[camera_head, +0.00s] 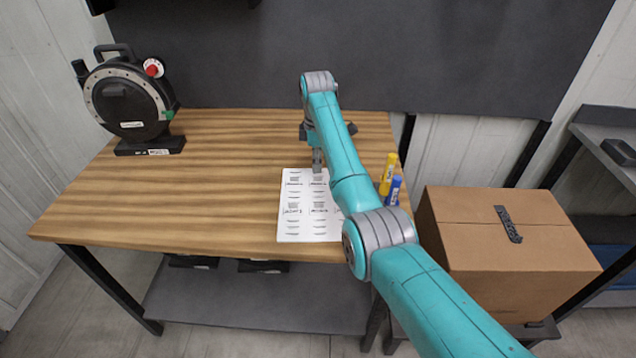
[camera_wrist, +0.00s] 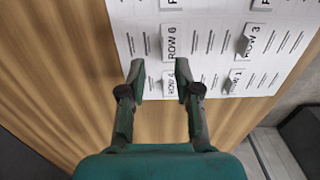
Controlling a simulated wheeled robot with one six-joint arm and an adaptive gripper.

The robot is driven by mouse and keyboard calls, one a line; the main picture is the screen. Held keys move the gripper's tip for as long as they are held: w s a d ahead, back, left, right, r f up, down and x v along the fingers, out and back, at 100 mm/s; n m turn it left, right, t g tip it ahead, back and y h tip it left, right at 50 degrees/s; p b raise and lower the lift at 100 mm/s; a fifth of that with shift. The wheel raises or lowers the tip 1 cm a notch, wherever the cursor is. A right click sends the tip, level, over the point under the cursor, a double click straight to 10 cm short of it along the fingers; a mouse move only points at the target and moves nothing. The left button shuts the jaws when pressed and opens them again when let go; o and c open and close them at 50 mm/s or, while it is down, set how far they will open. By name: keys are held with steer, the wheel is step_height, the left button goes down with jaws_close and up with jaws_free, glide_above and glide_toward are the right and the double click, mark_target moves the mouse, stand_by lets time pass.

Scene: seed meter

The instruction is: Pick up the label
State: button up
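A white sheet (camera_head: 290,236) printed with rows of marks lies flat on the wooden table. In the wrist view the sheet (camera_wrist: 215,20) carries several small raised labels. The label reading ROW 4 (camera_wrist: 168,82) appears between my fingertips, with a gap on each side. ROW 6 (camera_wrist: 170,42), ROW 3 (camera_wrist: 247,40) and ROW 1 (camera_wrist: 235,80) are also legible. My gripper (camera_wrist: 160,76) is open, with its two fingers pointing at the sheet; their height above it is hard to judge. In the head view my gripper (camera_head: 317,164) is over the sheet's far part, and my arm hides the sheet's right side.
A round black seed meter (camera_head: 128,100) on a stand is at the table's back left. A yellow marker (camera_head: 388,174) and a blue one (camera_head: 394,192) stand at the right edge. A closed cardboard box (camera_head: 500,250) is to the right.

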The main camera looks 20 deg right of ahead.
mark_target(318, 182)
steer(key=f, duration=0.4)
steer(key=shift+s+f, duration=0.2)
steer(key=shift+f, duration=0.1)
steer(key=shift+c, duration=0.2)
jaws_close()
